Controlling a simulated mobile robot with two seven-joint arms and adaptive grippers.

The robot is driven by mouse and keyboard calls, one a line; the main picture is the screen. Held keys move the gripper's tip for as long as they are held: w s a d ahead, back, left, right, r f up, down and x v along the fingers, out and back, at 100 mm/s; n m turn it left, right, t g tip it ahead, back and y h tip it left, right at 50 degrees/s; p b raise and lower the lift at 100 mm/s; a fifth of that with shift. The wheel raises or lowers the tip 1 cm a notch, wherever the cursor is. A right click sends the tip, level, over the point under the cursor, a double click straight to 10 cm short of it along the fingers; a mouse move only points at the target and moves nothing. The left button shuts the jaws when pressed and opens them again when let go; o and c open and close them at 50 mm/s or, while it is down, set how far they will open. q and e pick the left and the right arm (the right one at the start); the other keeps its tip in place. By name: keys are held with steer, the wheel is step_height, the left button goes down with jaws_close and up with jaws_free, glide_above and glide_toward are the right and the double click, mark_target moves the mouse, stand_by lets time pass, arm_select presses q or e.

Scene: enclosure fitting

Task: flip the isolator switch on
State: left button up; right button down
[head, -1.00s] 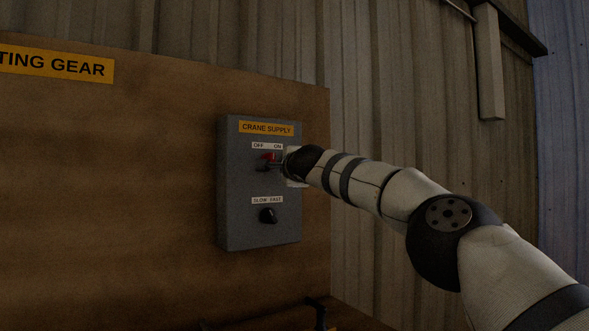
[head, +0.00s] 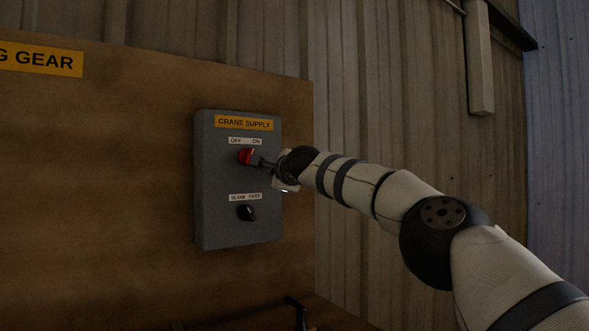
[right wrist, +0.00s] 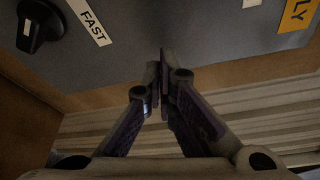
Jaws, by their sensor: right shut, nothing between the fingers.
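The isolator switch (head: 246,157) is a small red rotary knob on the upper half of a grey box (head: 211,220) labelled CRANE SUPPLY. An OFF/ON label (head: 245,141) sits just above it. Its handle seems to lean up and right, toward ON, but it is too small to be sure. My right gripper (head: 264,163) is just right of the knob, its fingertips seemingly apart from it. In the right wrist view its fingers (right wrist: 160,80) are shut and empty, and the red switch is out of sight. My left gripper is not in view.
A black SLOW/FAST knob (head: 246,213) is below the switch; it also shows in the right wrist view (right wrist: 38,27). The box is mounted on a brown board (head: 110,180) with a yellow sign (head: 40,59). Corrugated wall (head: 390,90) stands behind. A dark fitting (head: 298,306) is below.

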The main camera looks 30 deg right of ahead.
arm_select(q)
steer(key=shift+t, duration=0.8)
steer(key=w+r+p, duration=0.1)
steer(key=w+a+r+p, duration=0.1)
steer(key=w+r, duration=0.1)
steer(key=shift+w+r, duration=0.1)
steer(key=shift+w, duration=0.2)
arm_select(e)
steer(key=a+v, duration=0.1)
steer(key=v, duration=0.9)
steer(key=shift+w+r, duration=0.2)
steer(key=shift+r, duration=0.15)
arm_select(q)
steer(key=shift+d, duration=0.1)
arm_select(e)
steer(key=shift+d, duration=0.1)
